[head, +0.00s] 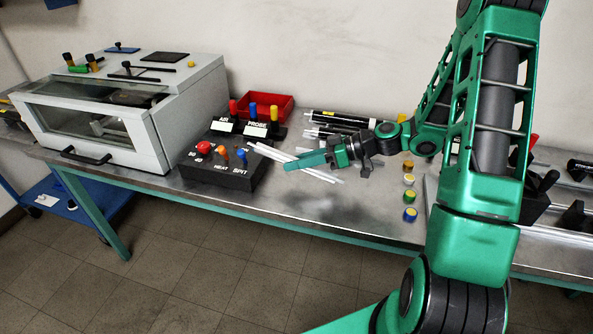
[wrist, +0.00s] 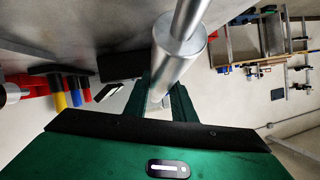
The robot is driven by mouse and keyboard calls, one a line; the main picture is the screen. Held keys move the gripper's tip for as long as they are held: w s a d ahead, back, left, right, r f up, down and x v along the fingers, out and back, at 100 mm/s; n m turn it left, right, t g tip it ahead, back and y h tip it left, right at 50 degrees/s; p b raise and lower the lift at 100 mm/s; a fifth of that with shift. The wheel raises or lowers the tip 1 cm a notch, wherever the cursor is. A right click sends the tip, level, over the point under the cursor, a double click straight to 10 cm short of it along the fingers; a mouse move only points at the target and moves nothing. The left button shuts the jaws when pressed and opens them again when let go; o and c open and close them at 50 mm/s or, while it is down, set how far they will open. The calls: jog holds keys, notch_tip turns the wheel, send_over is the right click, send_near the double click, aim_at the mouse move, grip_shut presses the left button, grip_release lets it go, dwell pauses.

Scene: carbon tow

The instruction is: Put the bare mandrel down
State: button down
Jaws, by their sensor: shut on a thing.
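My gripper (head: 308,160) is above the metal bench, right of the black control box. Its jaws are shut on the bare mandrel, a pale metal rod (head: 268,151) that sticks out to the left of the fingers. In the wrist view the mandrel (wrist: 180,50) is a smooth silver cylinder with a thinner shaft at its upper end. It runs up and away from between the green fingers (wrist: 162,105). The fingers hide part of it. I cannot tell from the head view how high it is above the bench.
A black control box (head: 222,180) with coloured knobs stands close left. A red bin (head: 272,103) and dark tubes (head: 338,119) lie behind. Several coloured caps (head: 409,180) sit to the right. A grey cabinet (head: 180,105) fills the left end. Bare bench (head: 310,207) shows in front.

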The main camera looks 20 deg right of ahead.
jog(key=shift+f, duration=1.45)
jog(key=shift+f, duration=0.1)
jog(key=c, duration=1.5)
grip_release()
jog(key=shift+f, duration=0.1)
jog(key=v, duration=1)
jog(key=shift+s+a+r, duration=0.2)
jog(key=shift+s, duration=0.1)
jog(key=shift+o, duration=0.5)
jog(key=shift+s+d+r, duration=0.1)
jog(key=shift+d, duration=0.15)
jog(key=shift+w+a, duration=0.1)
jog(key=shift+w, duration=0.2)
jog(key=shift+w+a+f, duration=0.25)
jog(key=shift+a, duration=0.15)
jog(key=shift+x, duration=5.05)
